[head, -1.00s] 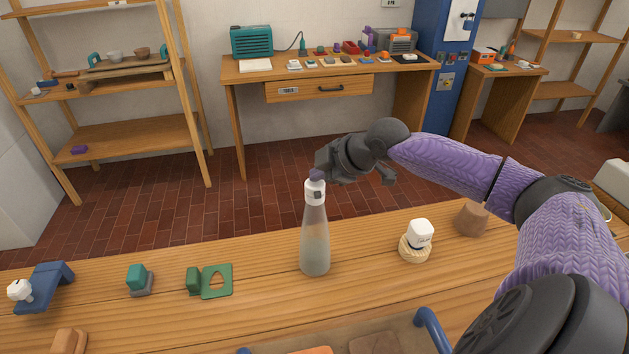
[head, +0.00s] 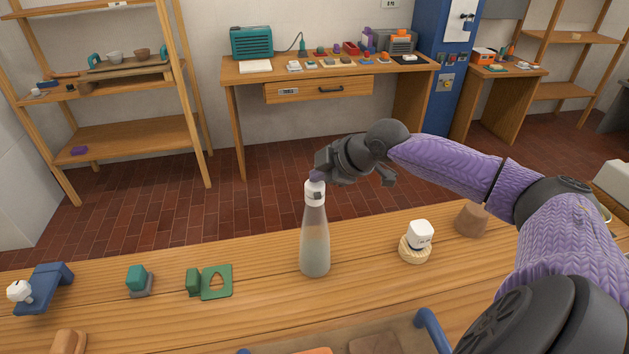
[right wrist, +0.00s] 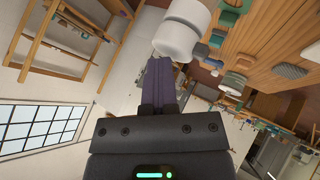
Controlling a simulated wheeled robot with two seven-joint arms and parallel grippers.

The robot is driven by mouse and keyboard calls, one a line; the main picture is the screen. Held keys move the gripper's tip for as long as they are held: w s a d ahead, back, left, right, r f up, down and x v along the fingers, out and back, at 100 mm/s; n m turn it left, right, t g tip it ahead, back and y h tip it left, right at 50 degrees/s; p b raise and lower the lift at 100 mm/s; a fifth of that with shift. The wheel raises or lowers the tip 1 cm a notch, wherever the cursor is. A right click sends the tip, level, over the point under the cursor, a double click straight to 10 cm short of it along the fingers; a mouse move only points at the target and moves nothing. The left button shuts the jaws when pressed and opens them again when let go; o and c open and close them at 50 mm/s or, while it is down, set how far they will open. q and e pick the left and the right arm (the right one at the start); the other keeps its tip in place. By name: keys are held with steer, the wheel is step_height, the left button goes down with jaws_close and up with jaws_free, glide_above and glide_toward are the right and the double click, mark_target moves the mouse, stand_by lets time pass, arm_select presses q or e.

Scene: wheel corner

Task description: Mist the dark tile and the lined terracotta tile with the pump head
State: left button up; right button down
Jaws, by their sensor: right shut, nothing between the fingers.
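A clear, frosted bottle (head: 315,245) stands upright on the wooden bench, with a white pump head (head: 315,188) on top. My right gripper (head: 317,176) is shut and empty, its purple fingertips at the top of the pump head, apparently touching it. In the right wrist view, the shut purple fingers (right wrist: 160,85) reach up to the white pump head (right wrist: 180,32). A brown tile-like piece (head: 375,344) and an orange piece (head: 315,351) show at the bottom edge, mostly cut off. I cannot tell whether these are the task's tiles. My left gripper is out of view.
On the bench (head: 265,255) are a white-topped object on a rope ring (head: 416,243), a brown block (head: 471,219), green pieces (head: 216,282), a teal block (head: 138,279) and a blue stand (head: 45,285). A blue handle (head: 432,330) rises at the front edge.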

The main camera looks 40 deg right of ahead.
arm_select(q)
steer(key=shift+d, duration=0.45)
arm_select(e)
steer(key=shift+f, duration=0.2)
steer(key=shift+s+a+f, duration=0.1)
steer(key=shift+f, duration=0.3)
steer(key=shift+r+p, duration=0.3)
steer(key=shift+p, duration=0.45)
steer(key=shift+f, duration=0.1)
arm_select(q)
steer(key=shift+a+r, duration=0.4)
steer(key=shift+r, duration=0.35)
